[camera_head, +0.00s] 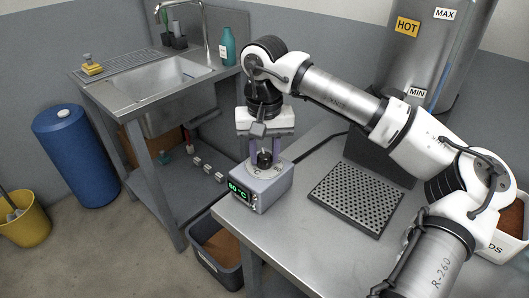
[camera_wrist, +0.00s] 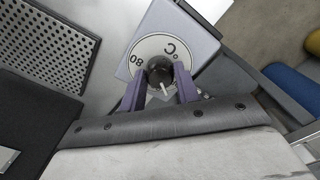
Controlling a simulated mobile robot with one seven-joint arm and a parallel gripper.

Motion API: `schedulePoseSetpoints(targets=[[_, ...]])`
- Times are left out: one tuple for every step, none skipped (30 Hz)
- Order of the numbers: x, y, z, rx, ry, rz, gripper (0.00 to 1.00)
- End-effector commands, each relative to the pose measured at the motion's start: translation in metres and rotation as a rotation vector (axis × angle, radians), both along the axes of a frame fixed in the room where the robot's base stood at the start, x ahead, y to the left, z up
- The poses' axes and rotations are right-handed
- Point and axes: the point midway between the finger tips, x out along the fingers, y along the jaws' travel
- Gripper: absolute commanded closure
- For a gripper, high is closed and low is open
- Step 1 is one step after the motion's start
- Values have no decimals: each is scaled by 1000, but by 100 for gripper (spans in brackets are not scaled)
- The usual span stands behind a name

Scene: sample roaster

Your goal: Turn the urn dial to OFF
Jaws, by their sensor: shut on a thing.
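The urn dial is a black knob (camera_head: 264,160) on top of a small grey control box (camera_head: 270,188) at the table's corner. The box's front has a green lit display (camera_head: 239,191) that seems to read 80 or 90 °C. In the wrist view the knob (camera_wrist: 158,70) sits on a white round scale (camera_wrist: 148,48) with "80" and "°C" legible. Its white pointer faces my palm. My gripper (camera_head: 264,152) points down from above, its purple fingers shut on the knob's two sides; the fingers (camera_wrist: 163,84) also show in the wrist view. No OFF mark is legible.
The steel urn (camera_head: 425,50), marked HOT, MAX and MIN, stands at the back right. A perforated drip tray (camera_head: 357,198) lies right of the box. A dark bin (camera_head: 213,250) stands below the table edge. A sink (camera_head: 160,82) is at the left.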

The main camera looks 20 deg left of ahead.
Motion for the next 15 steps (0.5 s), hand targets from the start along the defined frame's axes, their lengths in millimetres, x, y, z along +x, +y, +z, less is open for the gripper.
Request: schedulePoseSetpoints(targets=[[0, 0, 0, 2, -2, 38, 91], [0, 0, 0, 2, -2, 63, 91], [0, 0, 0, 1, -3, 95, 91], [0, 0, 0, 1, -3, 119, 91], [0, 0, 0, 1, -3, 141, 91], [0, 0, 0, 2, -3, 169, 91], [0, 0, 0, 2, -3, 188, 91], [0, 0, 0, 2, -3, 208, 91], [0, 0, 0, 2, -3, 231, 91], [0, 0, 0, 2, -3, 247, 91], [0, 0, 0, 2, -3, 262, 91], [1, 0, 0, 2, -3, 280, 91], [1, 0, 1, 2, -3, 293, 91], [0, 0, 1, 2, -3, 305, 91], [0, 0, 1, 2, -3, 318, 91]])
